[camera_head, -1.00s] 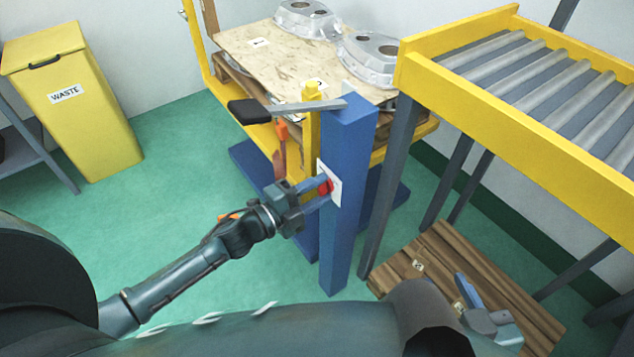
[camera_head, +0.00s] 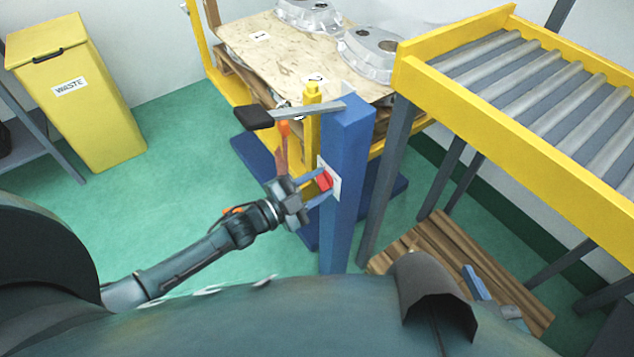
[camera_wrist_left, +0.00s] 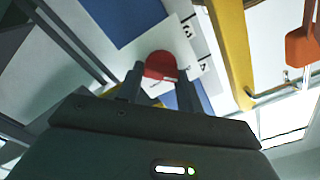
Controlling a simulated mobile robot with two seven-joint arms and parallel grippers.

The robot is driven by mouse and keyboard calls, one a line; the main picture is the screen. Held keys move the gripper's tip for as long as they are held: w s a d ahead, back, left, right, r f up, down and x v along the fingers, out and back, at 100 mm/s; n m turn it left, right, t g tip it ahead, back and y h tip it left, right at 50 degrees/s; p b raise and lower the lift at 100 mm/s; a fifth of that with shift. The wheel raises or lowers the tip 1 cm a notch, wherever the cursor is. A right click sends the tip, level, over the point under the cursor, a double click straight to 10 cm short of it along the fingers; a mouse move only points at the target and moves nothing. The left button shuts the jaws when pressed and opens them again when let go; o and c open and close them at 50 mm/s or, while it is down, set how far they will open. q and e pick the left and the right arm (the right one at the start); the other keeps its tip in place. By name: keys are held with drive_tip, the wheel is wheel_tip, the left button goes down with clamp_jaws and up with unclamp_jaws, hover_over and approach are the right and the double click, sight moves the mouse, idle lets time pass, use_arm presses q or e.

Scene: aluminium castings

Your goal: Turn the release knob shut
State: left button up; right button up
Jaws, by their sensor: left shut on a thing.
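The red release knob (camera_head: 324,181) sits on a white plate (camera_head: 335,184) on the side of the blue post (camera_head: 347,150). My left gripper (camera_head: 321,188) is shut on the knob, with one finger on either side. In the left wrist view the red knob (camera_wrist_left: 160,66) stands between the two fingertips, in front of a white plate with dark marks (camera_wrist_left: 190,27).
A black-ended metal lever (camera_head: 254,117) sticks out above the knob. Castings (camera_head: 372,55) lie on a wooden board (camera_head: 275,50) behind the post. A yellow roller conveyor (camera_head: 520,110) stands right, above a wooden pallet (camera_head: 440,250). A yellow waste bin (camera_head: 85,115) stands left.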

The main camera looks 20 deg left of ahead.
idle(0.3)
use_arm(q)
drive_tip(key=o, duration=1)
drive_tip(key=shift+s, duration=0.1)
drive_tip(key=shift+s+a, duration=0.25)
drive_tip(key=p+v, duration=0.1)
drive_tip(key=v, duration=1.1)
drive_tip(key=shift+s+a+p, duration=0.1)
drive_tip(key=shift+a+p, duration=0.05)
drive_tip(key=shift+p, duration=0.15)
